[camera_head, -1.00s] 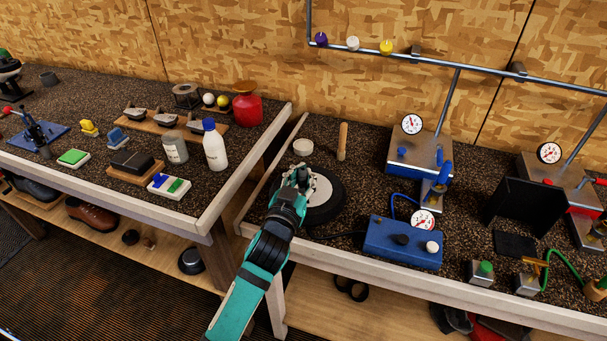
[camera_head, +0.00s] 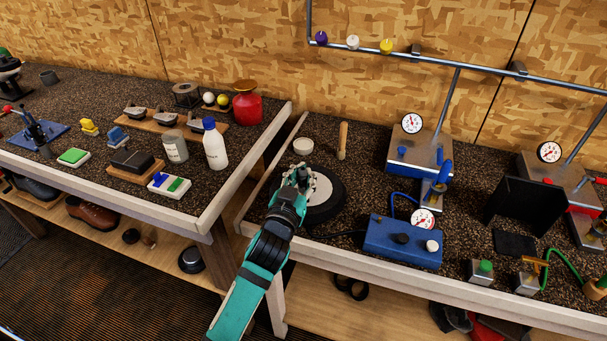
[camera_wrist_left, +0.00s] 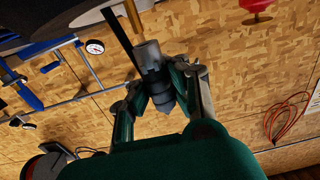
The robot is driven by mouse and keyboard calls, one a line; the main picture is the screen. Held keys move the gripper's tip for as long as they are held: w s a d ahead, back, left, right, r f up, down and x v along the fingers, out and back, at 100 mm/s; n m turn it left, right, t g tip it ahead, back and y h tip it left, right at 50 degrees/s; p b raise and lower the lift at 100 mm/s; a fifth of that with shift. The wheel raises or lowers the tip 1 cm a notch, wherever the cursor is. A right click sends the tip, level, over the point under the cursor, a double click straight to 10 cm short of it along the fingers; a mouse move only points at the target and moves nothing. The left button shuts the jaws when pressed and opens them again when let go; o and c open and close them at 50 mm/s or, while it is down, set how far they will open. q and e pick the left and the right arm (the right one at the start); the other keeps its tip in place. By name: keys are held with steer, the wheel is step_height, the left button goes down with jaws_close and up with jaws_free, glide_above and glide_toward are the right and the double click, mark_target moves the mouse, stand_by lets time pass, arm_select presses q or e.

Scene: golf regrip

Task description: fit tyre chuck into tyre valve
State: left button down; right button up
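The black tyre with a pale hub (camera_head: 325,199) lies flat on the right bench. My left gripper (camera_head: 299,178) is over the tyre's left side and covers part of it. In the left wrist view, my left gripper (camera_wrist_left: 162,85) is shut on the grey cylindrical tyre chuck (camera_wrist_left: 150,58). My right gripper is not in view.
An upright wooden rod (camera_head: 342,141) and a white cup (camera_head: 303,146) stand behind the tyre. A blue box with a gauge (camera_head: 402,242) sits close at its right. A white bottle (camera_head: 214,147) stands on the left bench.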

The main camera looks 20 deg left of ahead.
arm_select(q)
steer(key=shift+f+b, duration=0.85)
steer(key=shift+f, duration=0.35)
steer(key=c, duration=1.3)
jaws_free()
steer(key=s, duration=1.2)
steer(key=shift+r, duration=0.15)
